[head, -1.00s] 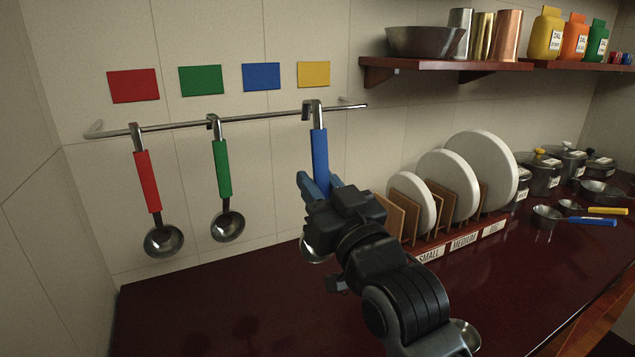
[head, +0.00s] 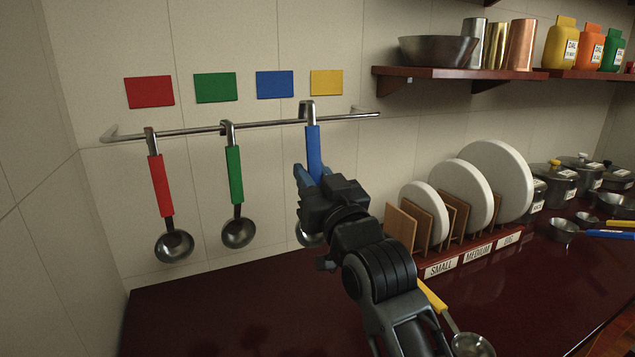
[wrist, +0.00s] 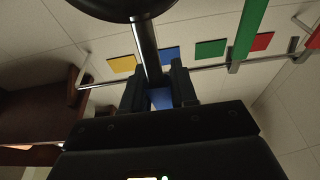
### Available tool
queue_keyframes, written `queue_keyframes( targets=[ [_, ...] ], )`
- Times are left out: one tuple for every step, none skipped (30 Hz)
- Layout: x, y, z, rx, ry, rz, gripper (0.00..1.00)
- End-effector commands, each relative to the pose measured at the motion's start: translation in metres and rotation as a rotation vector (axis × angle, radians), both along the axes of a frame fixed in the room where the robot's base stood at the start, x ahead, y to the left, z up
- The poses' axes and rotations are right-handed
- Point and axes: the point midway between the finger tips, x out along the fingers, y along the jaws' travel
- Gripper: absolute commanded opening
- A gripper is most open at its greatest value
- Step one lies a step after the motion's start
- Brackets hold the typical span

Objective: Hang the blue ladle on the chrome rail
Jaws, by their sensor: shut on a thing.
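The blue ladle (head: 313,148) is upright in my gripper (head: 310,180), which is shut on its blue handle. Its hook top is at the chrome rail (head: 265,124), below and right of the blue square; I cannot tell whether the hook rests on the rail. Its bowl is partly hidden behind my gripper. In the wrist view the ladle's dark stem (wrist: 148,50) rises from between the fingers (wrist: 160,92), and the rail (wrist: 210,65) passes behind. The red ladle (head: 160,185) and green ladle (head: 235,175) hang on the rail to the left.
Red, green, blue (head: 275,84) and yellow (head: 326,82) squares are on the wall above the rail. A plate rack (head: 470,250) with white plates stands right of my arm. A yellow-handled ladle (head: 434,297) lies on the counter. A shelf (head: 460,73) is at upper right.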

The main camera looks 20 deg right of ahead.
Motion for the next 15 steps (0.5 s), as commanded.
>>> queue_keyframes(
  targets=[
    [0.004, 0.0, -0.001, 0.0, 0.0, 0.0, 0.0],
    [0.006, 0.0, -0.001, 0.0, 0.0, 0.0, 0.0],
    [0.009, 0.0, 0.0, 0.0, -0.001, 0.0, 0.0],
    [0.011, 0.0, 0.0, 0.0, -0.001, 0.0, 0.0],
    [0.013, 0.0, 0.0, 0.0, -0.001, 0.0, 0.0],
    [0.016, 0.0, -0.001, 0.0, 0.0, 0.0, 0.0],
    [0.018, 0.0, 0.0, 0.0, 0.0, 0.0, 0.0],
    [0.02, 0.0, 0.0, 0.0, -0.001, 0.0, 0.0],
    [0.023, 0.0, 0.0, 0.0, -0.001, 0.0, 0.0],
    [0.026, 0.0, 0.0, 0.0, 0.0, 0.0, 0.0],
    [0.028, 0.0, -0.001, 0.0, 0.0, 0.0, 0.0],
    [0.031, 0.0, -0.001, 0.0, 0.0, 0.0, 0.0],
    [0.033, 0.0, 0.0, 0.0, -0.001, 0.0, 0.0],
    [0.035, 0.0, 0.0, 0.0, -0.001, 0.0, 0.0],
    [0.038, 0.0, 0.0, 0.0, 0.0, 0.0, 0.0]
  ],
)
